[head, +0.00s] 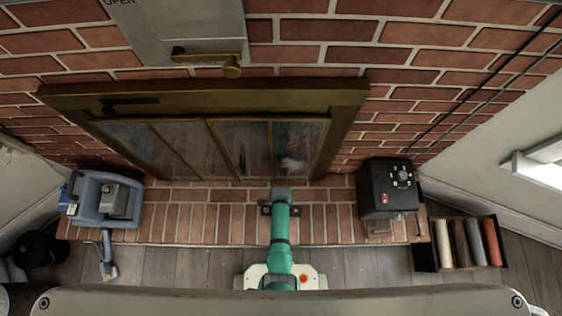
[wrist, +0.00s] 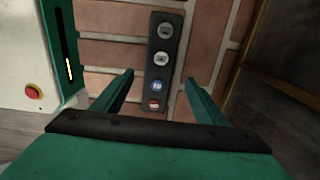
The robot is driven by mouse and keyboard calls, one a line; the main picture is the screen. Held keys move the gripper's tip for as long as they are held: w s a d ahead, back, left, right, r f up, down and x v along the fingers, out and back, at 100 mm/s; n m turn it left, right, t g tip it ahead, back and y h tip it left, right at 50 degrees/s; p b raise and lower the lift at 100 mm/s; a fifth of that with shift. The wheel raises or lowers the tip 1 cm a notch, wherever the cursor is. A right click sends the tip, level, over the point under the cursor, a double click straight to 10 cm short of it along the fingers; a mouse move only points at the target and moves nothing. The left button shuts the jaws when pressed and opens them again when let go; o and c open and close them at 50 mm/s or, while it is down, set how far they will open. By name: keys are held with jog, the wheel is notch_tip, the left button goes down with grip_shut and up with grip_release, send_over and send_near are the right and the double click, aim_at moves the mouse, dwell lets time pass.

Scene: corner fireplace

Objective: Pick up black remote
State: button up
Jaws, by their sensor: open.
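The black remote (wrist: 160,70) lies on the brick hearth in the wrist view. It is long and narrow, with two pale round buttons, a blue one and a red one on its face. My gripper (wrist: 160,77) is open, with one green finger on each side of the remote's lower part in the picture. The fingers look apart from it, and I cannot tell how high they are above the hearth. In the head view my green arm (head: 281,235) reaches over the hearth and hides most of the remote's place.
The brick hearth (head: 225,225) runs below a wood-framed fireplace door (head: 215,95). A black box with knobs (head: 388,188) stands right, a blue-grey device (head: 106,202) left. A crate of rolls (head: 460,262) is at far right. Bare brick shows on both sides of my arm.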

jog(key=shift+s+f, duration=0.1)
jog(key=shift+f, duration=2.15)
jog(key=c, duration=1.2)
